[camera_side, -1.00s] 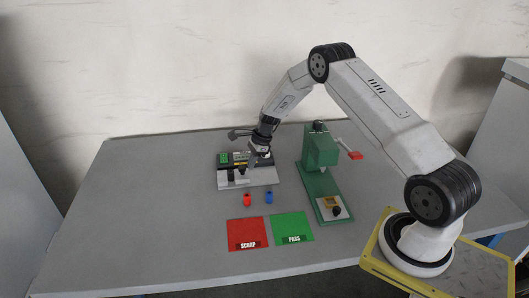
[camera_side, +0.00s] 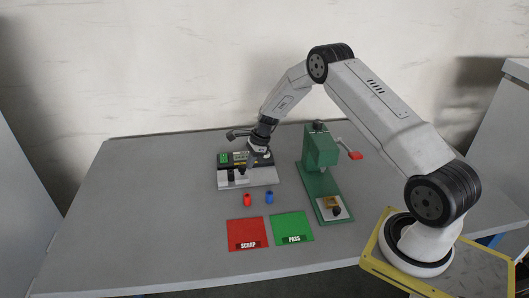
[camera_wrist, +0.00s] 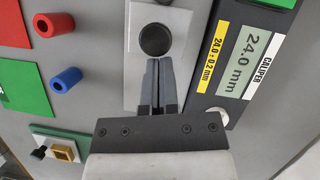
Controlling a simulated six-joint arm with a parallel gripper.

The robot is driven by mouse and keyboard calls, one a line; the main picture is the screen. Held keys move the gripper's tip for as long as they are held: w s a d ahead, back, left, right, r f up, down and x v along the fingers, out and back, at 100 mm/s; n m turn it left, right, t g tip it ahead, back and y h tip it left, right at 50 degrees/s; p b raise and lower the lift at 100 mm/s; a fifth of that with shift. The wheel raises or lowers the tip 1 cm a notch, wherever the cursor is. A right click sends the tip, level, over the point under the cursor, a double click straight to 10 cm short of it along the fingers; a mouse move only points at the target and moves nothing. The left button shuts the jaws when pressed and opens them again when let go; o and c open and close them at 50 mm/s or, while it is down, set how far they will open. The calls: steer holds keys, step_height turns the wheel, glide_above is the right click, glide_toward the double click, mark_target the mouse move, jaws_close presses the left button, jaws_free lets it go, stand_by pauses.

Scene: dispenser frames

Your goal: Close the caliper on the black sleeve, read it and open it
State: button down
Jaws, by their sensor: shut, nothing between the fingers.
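The caliper (camera_side: 262,181) is a pale bed with a dark readout strip behind it, at the back of the table. In the wrist view its display (camera_wrist: 247,62) reads 24.0 mm, beside a yellow label (camera_wrist: 211,58) reading 24.0 ± 0.2 mm. The black sleeve (camera_wrist: 155,40) shows end-on against pale caliper parts; in the side view it stands toward the bed's left (camera_side: 231,175). My gripper (camera_wrist: 157,62) is shut and empty, its tips low over the bed beside the sleeve. It also shows in the side view (camera_side: 248,169). Exact contact with the caliper's slider is unclear.
A red sleeve (camera_side: 247,200) and a blue sleeve (camera_side: 269,198) stand in front of the caliper. A red SCRAP mat (camera_side: 246,230) and a green PASS mat (camera_side: 291,222) lie nearer the front. A green press (camera_side: 319,152) with a red-tipped lever stands right. The table's left is clear.

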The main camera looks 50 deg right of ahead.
steer(key=shift+s+d, duration=0.2)
steer(key=shift+d, duration=0.15)
steer(key=d, duration=0.1)
steer(key=s+d, duration=0.1)
steer(key=d, duration=0.1)
steer(key=shift+s+r, duration=0.25)
steer(key=shift+r, duration=0.05)
steer(key=v, duration=0.9)
steer(key=shift+r, duration=0.25)
steer(key=shift+s, duration=0.1)
steer(key=s+a+r+n+h, duration=0.1)
steer(key=s+a+r+n, duration=0.25)
steer(key=a+n, duration=0.3)
steer(key=s+a+r+n+h, duration=0.2)
steer(key=s+a+n, duration=0.25)
steer(key=a, duration=0.35)
steer(key=s+a+r+n, duration=0.1)
steer(key=s+a+n, duration=0.7)
steer(key=s+n, duration=0.5)
steer(key=shift+a+r+h, duration=0.3)
steer(key=shift+a+h, duration=0.05)
steer(key=shift+h, duration=0.05)
steer(key=shift+w, duration=0.1)
